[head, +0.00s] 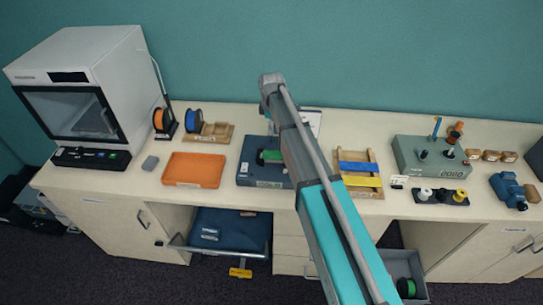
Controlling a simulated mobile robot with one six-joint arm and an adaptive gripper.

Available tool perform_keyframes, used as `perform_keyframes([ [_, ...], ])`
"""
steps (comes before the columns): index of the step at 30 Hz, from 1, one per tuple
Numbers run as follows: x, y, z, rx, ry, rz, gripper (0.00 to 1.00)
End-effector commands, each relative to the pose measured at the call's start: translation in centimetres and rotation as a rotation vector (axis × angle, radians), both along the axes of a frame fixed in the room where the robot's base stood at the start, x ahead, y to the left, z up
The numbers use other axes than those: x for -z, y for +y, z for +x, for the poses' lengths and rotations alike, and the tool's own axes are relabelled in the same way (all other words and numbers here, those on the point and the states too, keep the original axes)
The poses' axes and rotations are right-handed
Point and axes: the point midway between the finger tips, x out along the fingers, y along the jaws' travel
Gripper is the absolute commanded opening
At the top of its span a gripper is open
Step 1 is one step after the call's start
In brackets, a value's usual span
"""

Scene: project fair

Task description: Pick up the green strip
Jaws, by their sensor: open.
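A green strip (270,156) lies on a dark blue block or tray (247,172) near the middle of the worktop. My arm crosses in front, and its links hide the right part of the tray and perhaps the strip's right end. My gripper cannot be made out in the head view; only arm links and a grey joint show. I cannot tell how far the gripper is from the strip.
Right of my arm, a wooden rack (342,153) holds a blue and a yellow strip. An orange tray (194,170) sits to the left. A grey-green control box (408,150) stands further right. Open drawers (232,228) jut out below the worktop (110,180).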

Motion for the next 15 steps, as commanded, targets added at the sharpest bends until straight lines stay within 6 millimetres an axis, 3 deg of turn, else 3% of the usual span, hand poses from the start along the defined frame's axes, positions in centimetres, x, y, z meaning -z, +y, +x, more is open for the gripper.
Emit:
perform_keyframes([
  [15, 3.9, 0.1, 0.0, 0.000, 0.000, 0.000, 1.00],
])
